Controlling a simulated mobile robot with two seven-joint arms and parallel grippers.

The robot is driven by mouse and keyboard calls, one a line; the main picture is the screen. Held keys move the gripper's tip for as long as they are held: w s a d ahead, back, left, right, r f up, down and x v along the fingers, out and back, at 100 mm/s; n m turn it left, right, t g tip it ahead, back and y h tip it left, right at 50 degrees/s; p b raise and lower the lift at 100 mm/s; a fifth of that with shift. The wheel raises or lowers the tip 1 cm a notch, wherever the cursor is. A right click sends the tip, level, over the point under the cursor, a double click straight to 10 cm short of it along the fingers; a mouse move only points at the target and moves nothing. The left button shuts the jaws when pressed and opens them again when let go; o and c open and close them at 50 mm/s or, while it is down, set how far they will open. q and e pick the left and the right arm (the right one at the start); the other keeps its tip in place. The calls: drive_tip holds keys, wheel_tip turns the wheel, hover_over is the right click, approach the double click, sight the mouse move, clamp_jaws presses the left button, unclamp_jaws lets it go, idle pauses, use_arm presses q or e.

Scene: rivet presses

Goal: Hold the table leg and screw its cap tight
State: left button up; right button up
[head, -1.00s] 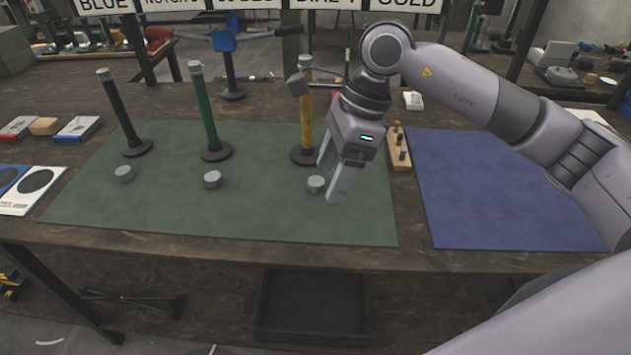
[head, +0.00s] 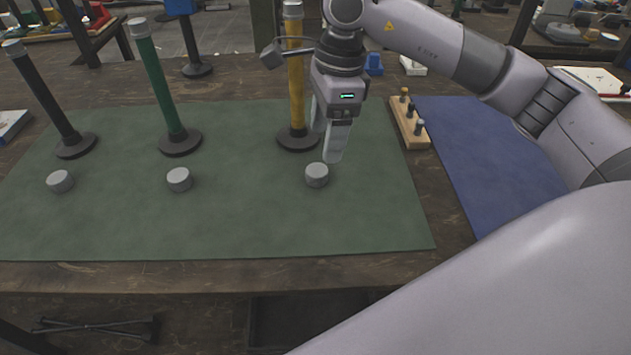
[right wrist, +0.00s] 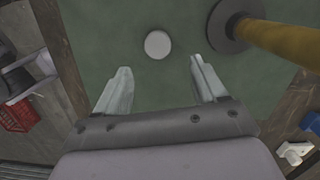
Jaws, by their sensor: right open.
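Three upright legs stand on dark round bases on a green mat (head: 240,220): a black leg (head: 45,100), a green leg (head: 158,85) and a yellow leg (head: 297,85). Each has a light grey top end. A grey round cap lies in front of each: left cap (head: 60,181), middle cap (head: 179,179), right cap (head: 316,175). My right gripper (head: 325,143) is open and empty, pointing down just behind the right cap and beside the yellow leg. In the right wrist view the cap (right wrist: 158,44) lies beyond the spread fingertips, the yellow leg (right wrist: 282,42) to the right. My left gripper is not in view.
A wooden block with several small pegs (head: 410,120) stands right of the green mat. A blue mat (head: 480,160) lies farther right. A grey tool head on an arm (head: 272,55) is near the yellow leg. The front of the green mat is clear.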

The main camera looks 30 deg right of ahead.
sight(317, 170)
drive_tip(key=shift+f, duration=0.1)
drive_tip(key=shift+w+a+f, duration=0.1)
drive_tip(key=shift+a+f, duration=0.15)
drive_tip(key=shift+f, duration=0.9)
drive_tip(key=shift+s+a+f, duration=0.1)
drive_tip(key=shift+a+f, duration=0.1)
drive_tip(key=shift+f, duration=0.95)
drive_tip(key=shift+w+a+f, duration=0.1)
drive_tip(key=shift+a+f, duration=0.15)
drive_tip(key=shift+f, duration=0.9)
drive_tip(key=c, duration=1.1)
